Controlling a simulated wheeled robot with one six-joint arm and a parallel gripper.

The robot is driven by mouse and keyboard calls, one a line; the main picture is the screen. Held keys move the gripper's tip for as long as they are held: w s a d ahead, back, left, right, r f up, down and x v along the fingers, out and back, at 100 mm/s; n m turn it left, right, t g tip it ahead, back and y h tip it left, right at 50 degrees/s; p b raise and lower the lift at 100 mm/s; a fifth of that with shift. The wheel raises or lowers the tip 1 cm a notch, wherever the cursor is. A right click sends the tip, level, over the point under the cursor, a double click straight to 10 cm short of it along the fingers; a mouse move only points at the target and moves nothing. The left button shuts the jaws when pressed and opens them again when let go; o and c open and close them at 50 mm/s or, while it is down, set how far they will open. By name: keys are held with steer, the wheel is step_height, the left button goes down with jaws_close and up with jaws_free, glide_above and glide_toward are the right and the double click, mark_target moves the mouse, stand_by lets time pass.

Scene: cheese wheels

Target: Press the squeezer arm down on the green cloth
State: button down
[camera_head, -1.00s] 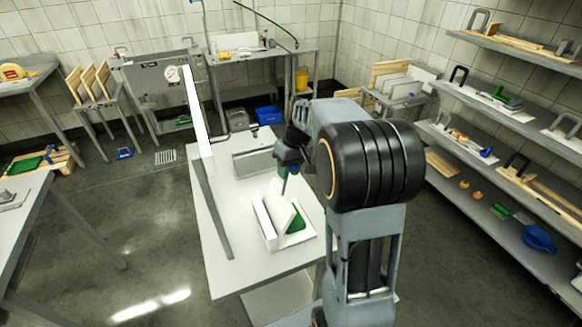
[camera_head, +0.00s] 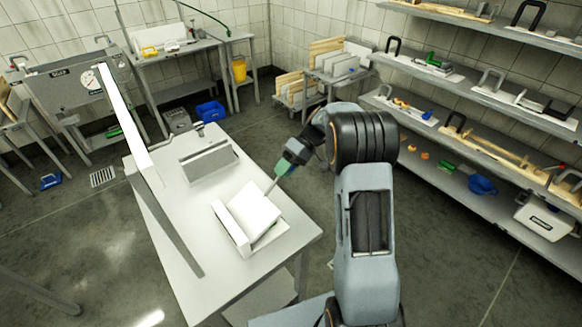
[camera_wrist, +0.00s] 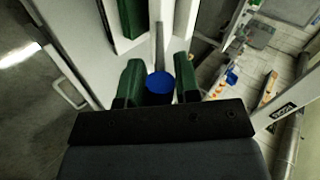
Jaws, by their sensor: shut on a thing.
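The squeezer is a white open frame (camera_head: 228,222) on the near end of the pale table. Its squeezer arm carries a white plate (camera_head: 254,208) that stands tilted over the frame. A thin grey rod (camera_head: 271,186) runs from the plate to my gripper (camera_head: 281,170). My gripper's green fingers are shut around the rod's blue-ended handle, which shows between them in the wrist view (camera_wrist: 159,83). The green cloth is hidden in the head view. A green patch between white walls in the wrist view (camera_wrist: 131,17) looks like the cloth.
Shelves (camera_head: 500,205) with tools line the right.

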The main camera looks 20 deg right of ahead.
steer(key=shift+w+f, duration=0.1)
steer(key=shift+f, duration=0.1)
steer(key=shift+d, duration=0.1)
steer(key=c, duration=1.2)
jaws_free()
steer(key=v, duration=1.3)
steer(key=shift+w+d+r+b, duration=0.1)
steer(key=shift+w+d+b, duration=0.05)
steer(key=shift+d+b, duration=0.2)
